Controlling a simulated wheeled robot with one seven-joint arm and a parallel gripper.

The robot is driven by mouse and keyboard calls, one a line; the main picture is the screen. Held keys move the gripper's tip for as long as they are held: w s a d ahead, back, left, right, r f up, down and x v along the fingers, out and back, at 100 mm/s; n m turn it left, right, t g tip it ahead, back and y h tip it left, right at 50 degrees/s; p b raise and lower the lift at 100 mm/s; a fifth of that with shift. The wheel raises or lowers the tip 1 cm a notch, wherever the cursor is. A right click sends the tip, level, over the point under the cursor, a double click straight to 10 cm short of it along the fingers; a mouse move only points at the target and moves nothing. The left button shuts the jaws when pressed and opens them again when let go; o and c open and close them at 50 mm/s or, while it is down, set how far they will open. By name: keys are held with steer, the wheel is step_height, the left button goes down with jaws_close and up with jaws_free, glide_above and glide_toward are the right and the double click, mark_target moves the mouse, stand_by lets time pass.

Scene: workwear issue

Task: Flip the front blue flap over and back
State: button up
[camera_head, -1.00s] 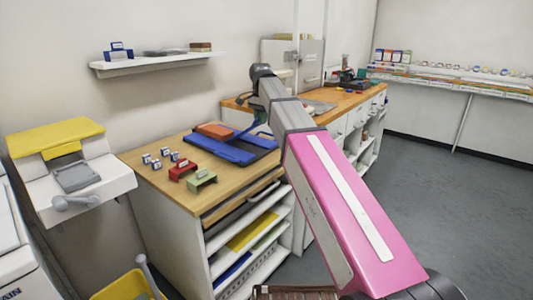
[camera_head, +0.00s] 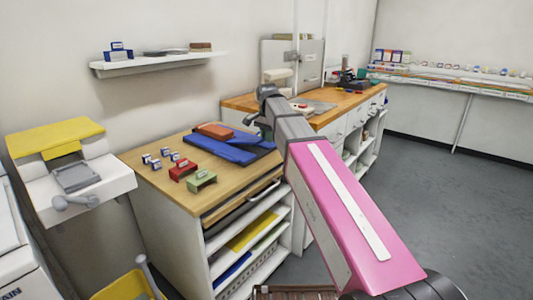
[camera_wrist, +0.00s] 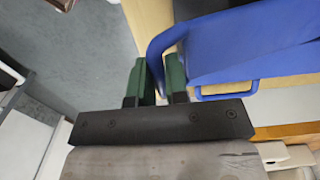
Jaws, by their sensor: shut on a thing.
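A blue garment (camera_head: 232,148) lies on the wooden top of the near cabinet, with an orange-brown block (camera_head: 214,131) on its far left part. A dark edge shows beneath it at the right. My gripper (camera_head: 256,132) is low at the garment's right side. In the wrist view, my gripper (camera_wrist: 160,78) has green fingers shut on the curled edge of the blue flap (camera_wrist: 215,45). The flap runs from the fingers toward the right of that view. Much of the garment is outside the wrist view.
Several small blue-and-white blocks (camera_head: 157,164), a red holder (camera_head: 183,171) and a green holder (camera_head: 202,181) stand left and in front of the garment on the wooden top (camera_head: 172,192). A wall shelf (camera_head: 160,63) hangs above. Open grey floor (camera_head: 440,200) lies at right.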

mark_target(269, 159)
steer(key=shift+s+d+f, duration=0.1)
steer(key=shift+d+f, duration=0.05)
steer(key=shift+f, duration=0.45)
steer(key=shift+s+d+f, duration=0.1)
steer(key=shift+d+f, duration=0.05)
steer(key=shift+f, duration=0.4)
steer(key=shift+o, duration=0.2)
steer(key=shift+s+d+f, duration=0.1)
steer(key=shift+d+f, duration=0.05)
steer(key=shift+f, duration=2.4)
steer(key=o, duration=0.4)
steer(key=shift+c, duration=0.2)
step_height(269, 159, up, 8)
